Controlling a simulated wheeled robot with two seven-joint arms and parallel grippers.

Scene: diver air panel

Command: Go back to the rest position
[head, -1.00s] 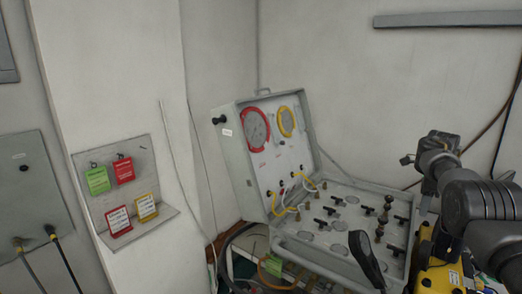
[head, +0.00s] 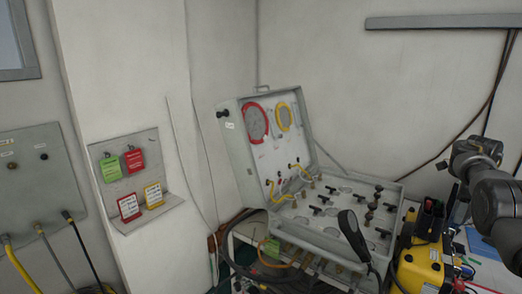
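The diver air panel (head: 236,165) is an open grey case on the bench. Its raised lid carries a red-ringed gauge (head: 256,121) and a yellow-ringed gauge (head: 284,117). Several black valve handles stand on its lower deck. My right arm comes in from the right edge, with its dark wrist and gripper end (head: 460,165) above and right of the case, touching nothing that I can see. Its fingers cannot be made out, so I cannot tell whether it is open or shut. My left gripper is not in view.
A rack (head: 108,215) with green, red and yellow tags hangs on the left wall. A grey box (head: 30,175) with cables is further left. A black handset (head: 352,232) stands at the case's front edge. A yellow unit (head: 420,266) stands right of the case, below my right arm.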

